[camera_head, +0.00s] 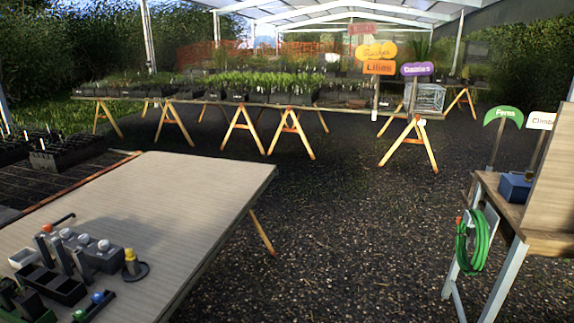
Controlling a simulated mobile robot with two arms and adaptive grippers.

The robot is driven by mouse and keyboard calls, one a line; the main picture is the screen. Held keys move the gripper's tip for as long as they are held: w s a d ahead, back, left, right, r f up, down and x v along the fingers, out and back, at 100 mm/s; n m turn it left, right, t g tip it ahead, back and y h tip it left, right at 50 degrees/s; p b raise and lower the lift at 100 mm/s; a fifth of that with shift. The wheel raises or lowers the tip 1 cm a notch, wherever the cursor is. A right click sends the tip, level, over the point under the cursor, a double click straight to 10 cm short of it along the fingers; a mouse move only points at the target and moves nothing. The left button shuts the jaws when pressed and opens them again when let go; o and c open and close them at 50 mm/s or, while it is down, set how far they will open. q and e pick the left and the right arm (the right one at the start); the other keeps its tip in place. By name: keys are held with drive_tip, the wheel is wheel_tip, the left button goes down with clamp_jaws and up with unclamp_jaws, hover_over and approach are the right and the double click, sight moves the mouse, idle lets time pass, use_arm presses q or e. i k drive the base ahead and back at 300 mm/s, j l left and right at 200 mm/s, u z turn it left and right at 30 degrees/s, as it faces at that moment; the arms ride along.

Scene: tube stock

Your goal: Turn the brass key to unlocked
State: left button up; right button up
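A small yellow, brass-coloured piece (131,263) stands at the right end of a cluster of dark fixtures on the near-left wooden table (190,190). It sits on or in a dark round base. It may be the brass key, but it is too small to tell its shape or which way it is turned. I cannot make out any lock marking. Neither of my grippers is in view.
Left of the yellow piece are a grey block with white knobs (103,245), an orange-tipped lever (60,222), dark bins (52,284) and blue and green knobs (97,297). The table's far half is clear. A side bench (545,243) with a green hose (474,242) stands right.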

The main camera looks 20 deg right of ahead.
sight(529, 175)
drive_tip(key=i+l+z, duration=0.6)
drive_tip(key=i+z, duration=0.2)
drive_tip(key=i, duration=0.2)
drive_tip(key=i+z, duration=0.35)
drive_tip(key=i, duration=0.2)
drive_tip(key=i+z, duration=0.2)
drive_tip(key=i, duration=0.4)
drive_tip(key=i+j+z, duration=0.2)
drive_tip(key=i, duration=0.35)
drive_tip(key=i+j+z, duration=0.2)
drive_tip(key=i, duration=0.4)
drive_tip(key=i+z, duration=0.25)
drive_tip(key=z, duration=0.2)
drive_tip(key=i+j+z, duration=0.2)
drive_tip(key=z, duration=0.3)
drive_tip(key=i+j+z, duration=0.25)
drive_tip(key=z, duration=0.2)
drive_tip(key=i+j+z, duration=0.2)
drive_tip(key=z, duration=0.25)
drive_tip(key=i+j+z, duration=0.1)
drive_tip(key=j+z, duration=0.4)
drive_tip(key=i+j+z, duration=0.1)
drive_tip(key=j+z, duration=0.2)
drive_tip(key=i+j+z, duration=0.1)
drive_tip(key=j+z, duration=0.15)
